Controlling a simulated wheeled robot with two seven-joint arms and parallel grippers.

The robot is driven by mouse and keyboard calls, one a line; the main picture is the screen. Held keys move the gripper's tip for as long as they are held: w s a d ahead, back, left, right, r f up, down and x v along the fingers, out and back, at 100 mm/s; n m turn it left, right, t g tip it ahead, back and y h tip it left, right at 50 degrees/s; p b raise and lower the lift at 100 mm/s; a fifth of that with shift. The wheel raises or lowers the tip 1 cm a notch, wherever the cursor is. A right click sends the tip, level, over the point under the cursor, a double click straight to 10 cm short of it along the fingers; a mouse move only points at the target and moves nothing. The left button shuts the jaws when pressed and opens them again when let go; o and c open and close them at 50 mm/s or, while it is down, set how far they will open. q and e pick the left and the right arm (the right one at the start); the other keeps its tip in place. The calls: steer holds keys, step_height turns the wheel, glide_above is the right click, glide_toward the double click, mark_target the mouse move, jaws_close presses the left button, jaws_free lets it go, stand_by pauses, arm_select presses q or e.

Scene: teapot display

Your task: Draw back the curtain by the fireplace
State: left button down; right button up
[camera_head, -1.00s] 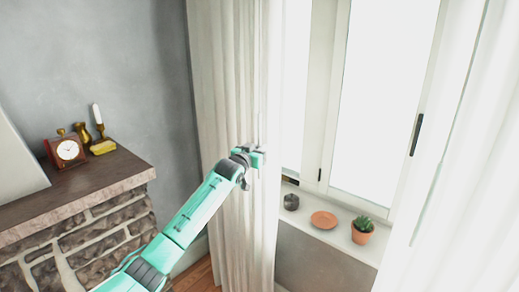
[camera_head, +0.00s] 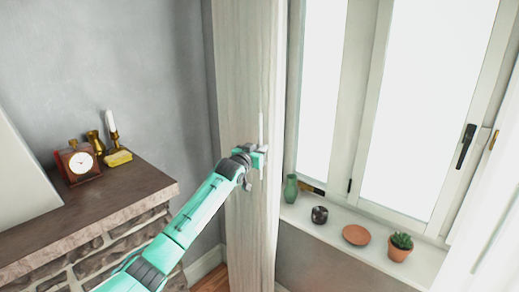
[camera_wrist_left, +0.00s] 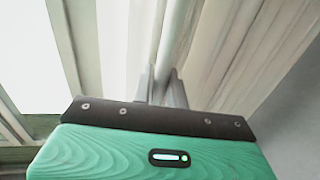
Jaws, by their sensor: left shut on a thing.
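The pale left curtain (camera_head: 248,85) hangs bunched in a narrow upright band between the grey wall and the window. The fireplace (camera_head: 95,235), with a dark mantel top and stone front, stands at the left. My right gripper is not in view.
A clock (camera_head: 78,162), a brass vase (camera_head: 95,143) and a candle holder (camera_head: 115,140) stand on the mantel. The windowsill bears a green vase (camera_head: 291,188), a dark pot (camera_head: 319,215), a terracotta saucer (camera_head: 356,235) and a potted succulent (camera_head: 400,246). Another pale curtain (camera_head: 490,225) hangs at right.

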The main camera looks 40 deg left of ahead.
arm_select(q)
steer(key=c, duration=1.5)
jaws_free()
steer(key=shift+s, duration=0.1)
steer(key=shift+s+d+b, duration=0.3)
steer(key=shift+s+b, duration=0.45)
steer(key=shift+s, duration=1.5)
steer(key=shift+s+d+b, duration=0.25)
steer(key=shift+s+b, duration=0.55)
steer(key=shift+s, duration=1.45)
steer(key=shift+s+d+b, duration=0.3)
steer(key=shift+s+b, duration=0.45)
steer(key=shift+s, duration=1.5)
